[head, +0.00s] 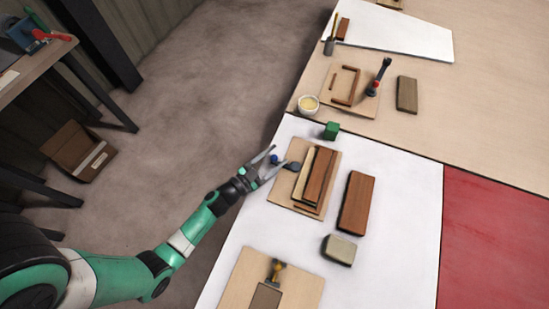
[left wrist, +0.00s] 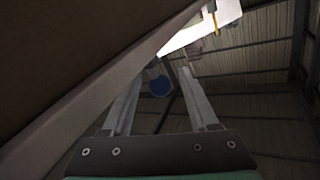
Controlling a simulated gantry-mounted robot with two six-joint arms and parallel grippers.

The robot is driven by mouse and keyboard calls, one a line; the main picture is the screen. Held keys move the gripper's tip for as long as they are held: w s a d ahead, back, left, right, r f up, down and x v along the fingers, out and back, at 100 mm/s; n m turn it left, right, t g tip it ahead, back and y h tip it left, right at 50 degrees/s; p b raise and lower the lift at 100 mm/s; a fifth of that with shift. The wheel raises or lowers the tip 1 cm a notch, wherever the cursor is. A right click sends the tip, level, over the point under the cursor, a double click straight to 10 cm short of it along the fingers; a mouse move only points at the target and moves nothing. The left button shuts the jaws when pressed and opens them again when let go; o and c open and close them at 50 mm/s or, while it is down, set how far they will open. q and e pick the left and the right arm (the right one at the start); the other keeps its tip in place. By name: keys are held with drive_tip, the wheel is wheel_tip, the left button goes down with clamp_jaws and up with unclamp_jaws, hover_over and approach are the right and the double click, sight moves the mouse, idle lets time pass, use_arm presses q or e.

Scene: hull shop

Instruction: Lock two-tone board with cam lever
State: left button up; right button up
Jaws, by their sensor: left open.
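The two-tone board, a pale strip (head: 303,177) beside a red-brown strip (head: 320,176), lies on a light wooden base (head: 283,189) on the white bench top. The cam lever shows as a dark grey cam (head: 293,166) at the board's left side and a blue knob (head: 274,158) to its left. My left gripper (head: 278,156) is open, its fingers pointing at the lever with the knob apparently between them. The blue knob shows in the left wrist view (left wrist: 159,86) between the spread fingers (left wrist: 168,68); contact cannot be told. My right gripper is not in view.
A green block (head: 331,131) stands just behind the base. A brown block (head: 356,203) and a grey-beige block (head: 339,250) lie to the right. Another small wooden fixture (head: 240,279) is in front. A white bowl (head: 308,104) and a second fixture (head: 340,77) are farther back.

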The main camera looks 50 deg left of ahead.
use_arm(q)
clamp_jaws()
idle(0.3)
idle(1.1)
